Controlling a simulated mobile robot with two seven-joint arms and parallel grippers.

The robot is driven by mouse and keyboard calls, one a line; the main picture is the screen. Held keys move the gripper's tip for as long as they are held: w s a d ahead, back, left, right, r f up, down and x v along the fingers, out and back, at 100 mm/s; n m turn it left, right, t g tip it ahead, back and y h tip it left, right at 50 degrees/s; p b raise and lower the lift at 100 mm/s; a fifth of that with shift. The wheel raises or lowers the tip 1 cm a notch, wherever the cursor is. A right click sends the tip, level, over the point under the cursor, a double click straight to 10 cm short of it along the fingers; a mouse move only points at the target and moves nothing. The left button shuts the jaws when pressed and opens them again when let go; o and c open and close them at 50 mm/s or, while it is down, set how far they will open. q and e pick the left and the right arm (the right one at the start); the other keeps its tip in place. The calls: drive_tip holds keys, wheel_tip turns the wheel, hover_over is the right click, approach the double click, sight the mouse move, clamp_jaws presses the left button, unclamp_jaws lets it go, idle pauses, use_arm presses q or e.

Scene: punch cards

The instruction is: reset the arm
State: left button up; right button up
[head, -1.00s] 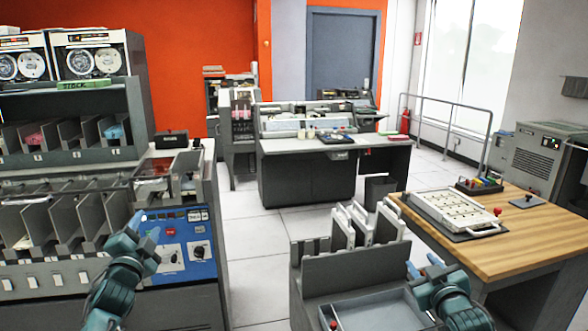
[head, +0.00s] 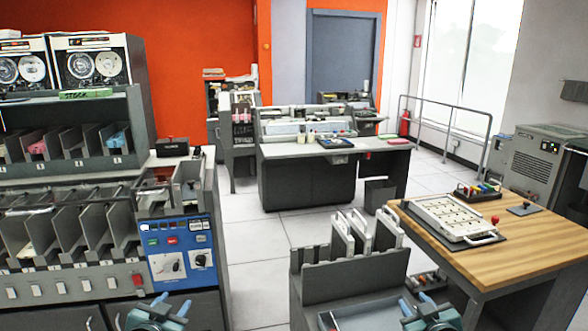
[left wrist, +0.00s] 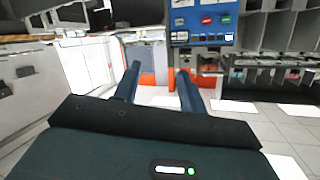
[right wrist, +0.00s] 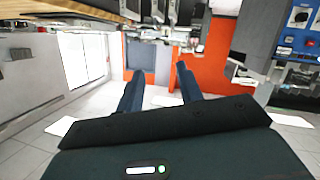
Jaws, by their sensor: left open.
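My left gripper (head: 162,303) is low in the head view, in front of the left machine with its blue control panel (head: 178,252). In the left wrist view, its two fingers (left wrist: 158,80) stand apart with nothing between them. My right gripper (head: 425,299) is low at the right, by the front of the grey card rack (head: 350,277). In the right wrist view, its fingers (right wrist: 158,82) are also apart and empty. Both grippers appear free of contact.
A wooden table (head: 520,250) at the right bears a white panel (head: 450,217) and a small rack of coloured handles (head: 478,190). A grey desk console (head: 310,180) stands at the back. White floor (head: 255,250) lies open between the left machine and the card rack.

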use_arm(q)
drive_tip(key=s+d+f+g+h, duration=0.1)
drive_tip(key=s+d+f, duration=0.3)
drive_tip(key=s, duration=0.6)
drive_tip(key=s+d+f+g+h, duration=0.1)
drive_tip(key=s+d+f, duration=0.3)
drive_tip(key=s, duration=0.6)
drive_tip(key=s+d+f+g+h, duration=0.1)
drive_tip(key=s+d+f, duration=0.3)
drive_tip(key=s, duration=0.6)
drive_tip(key=shift+d+n+g, duration=0.4)
drive_tip(key=shift+d+g, duration=0.25)
drive_tip(key=shift+g, duration=0.05)
use_arm(e)
drive_tip(key=s+a+f+g+y, duration=0.1)
drive_tip(key=s+a+f, duration=0.3)
drive_tip(key=s, duration=0.6)
drive_tip(key=s+a+f+g+y, duration=0.1)
drive_tip(key=s+a+f, duration=0.3)
drive_tip(key=s, duration=0.6)
drive_tip(key=s+a+f+g+y, duration=0.1)
drive_tip(key=s+a+f, duration=0.3)
drive_tip(key=s, duration=0.6)
drive_tip(key=shift+a+m+g, duration=0.4)
drive_tip(key=shift+a+g, duration=0.25)
drive_tip(key=shift+g, duration=0.15)
use_arm(q)
drive_tip(key=shift+w, duration=0.1)
